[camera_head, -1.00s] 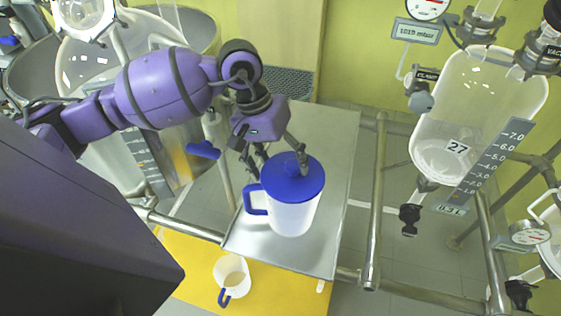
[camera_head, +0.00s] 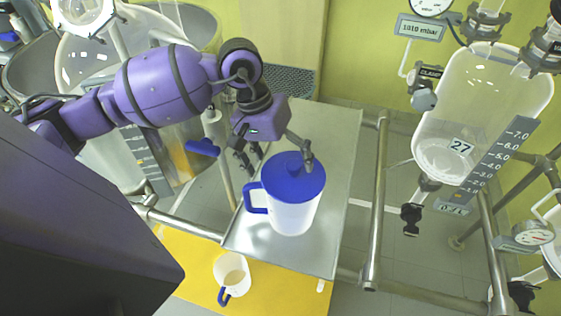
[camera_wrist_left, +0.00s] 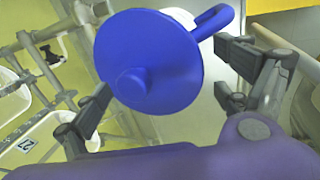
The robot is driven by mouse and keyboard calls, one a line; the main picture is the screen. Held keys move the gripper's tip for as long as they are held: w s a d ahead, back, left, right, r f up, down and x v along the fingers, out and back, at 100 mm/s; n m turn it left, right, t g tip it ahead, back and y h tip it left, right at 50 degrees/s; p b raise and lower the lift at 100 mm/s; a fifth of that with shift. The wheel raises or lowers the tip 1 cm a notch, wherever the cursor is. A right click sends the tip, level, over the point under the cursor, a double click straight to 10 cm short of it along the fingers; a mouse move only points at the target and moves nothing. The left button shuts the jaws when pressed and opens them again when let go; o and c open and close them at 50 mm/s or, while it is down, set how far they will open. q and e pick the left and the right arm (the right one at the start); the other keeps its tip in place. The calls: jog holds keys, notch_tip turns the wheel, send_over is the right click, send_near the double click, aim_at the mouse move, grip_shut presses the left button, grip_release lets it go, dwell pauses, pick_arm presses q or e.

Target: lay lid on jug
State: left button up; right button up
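The blue lid (camera_head: 294,178) lies over the top of the white jug (camera_head: 292,218), looking roughly level and centred. The jug has a blue handle on its left and stands upright on a grey metal shelf (camera_head: 262,240). My left gripper (camera_head: 279,166) is open, its fingers spread on either side of the lid's knob. In the left wrist view the lid (camera_wrist_left: 150,62) sits between the spread fingers, with the jug's handle (camera_wrist_left: 215,19) behind it. The lid hides the jug's rim. My right gripper is out of view.
A smaller white cup (camera_head: 232,274) with a blue handle stands on a yellow surface (camera_head: 285,292) below the shelf. A metal rail (camera_head: 376,200) and a glass vessel (camera_head: 475,110) marked 27 are on the right. The shelf behind the jug is clear.

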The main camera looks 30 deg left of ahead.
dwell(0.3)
pick_arm(q)
jog(key=v, duration=1.2)
